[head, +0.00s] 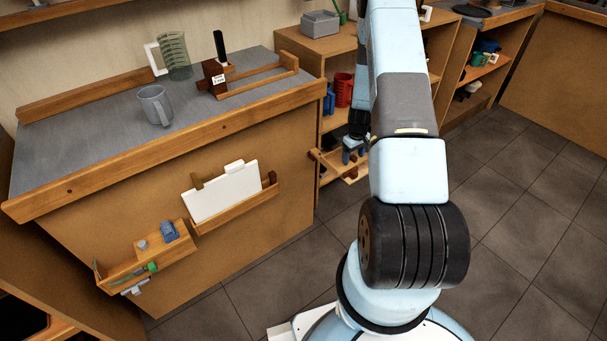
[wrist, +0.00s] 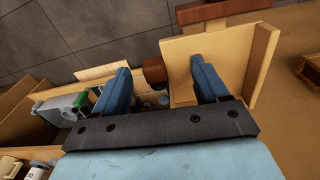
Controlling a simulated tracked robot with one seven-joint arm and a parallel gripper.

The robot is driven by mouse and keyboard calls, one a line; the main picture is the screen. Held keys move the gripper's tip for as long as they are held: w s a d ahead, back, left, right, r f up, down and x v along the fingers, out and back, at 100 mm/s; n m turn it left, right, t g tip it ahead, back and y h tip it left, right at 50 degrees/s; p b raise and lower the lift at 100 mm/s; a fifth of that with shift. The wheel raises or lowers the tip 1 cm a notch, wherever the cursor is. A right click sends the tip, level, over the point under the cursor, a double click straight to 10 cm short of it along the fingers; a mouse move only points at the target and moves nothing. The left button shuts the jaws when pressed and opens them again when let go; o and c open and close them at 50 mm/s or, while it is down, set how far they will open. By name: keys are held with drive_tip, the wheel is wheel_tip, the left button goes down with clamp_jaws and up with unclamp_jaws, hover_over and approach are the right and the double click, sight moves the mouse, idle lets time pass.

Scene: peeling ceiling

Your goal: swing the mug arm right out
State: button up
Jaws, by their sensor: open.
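My gripper (head: 352,152) is open beside the near edge of the shelf unit, low in the head view, partly hidden by my arm. Its two blue fingers also show in the wrist view (wrist: 160,66). A light wooden piece with dark ends (head: 336,166), which may be the mug arm, sticks out by the fingers. In the wrist view a round brown knob (wrist: 155,72) lies between the fingers, close to the left one. A pale wooden panel (wrist: 258,62) stands behind the right finger. I cannot tell whether the fingers touch anything.
A blue mug (head: 328,101) and a red mug (head: 343,89) stand on the shelf above my gripper. A grey mug (head: 156,106) stands on the counter (head: 95,125) at the left. A wooden rack (head: 236,205) hangs on the counter's front. The tiled floor (head: 520,220) at right is clear.

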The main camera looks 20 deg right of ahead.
sight(352, 165)
drive_tip(key=s+f, duration=0.1)
drive_tip(key=s+a+f, duration=0.1)
drive_tip(key=shift+s+a+f+g, duration=0.2)
drive_tip(key=shift+a+f+g, duration=0.05)
drive_tip(key=shift+f+g, duration=0.1)
drive_tip(key=shift+w+r, duration=0.1)
drive_tip(key=shift+r, duration=0.5)
drive_tip(key=shift+w+r, duration=0.35)
drive_tip(key=shift+r, duration=0.1)
drive_tip(key=r, duration=0.4)
drive_tip(key=shift+s+d+r, duration=0.2)
drive_tip(key=shift+s+r, duration=0.05)
drive_tip(key=shift+r, duration=0.4)
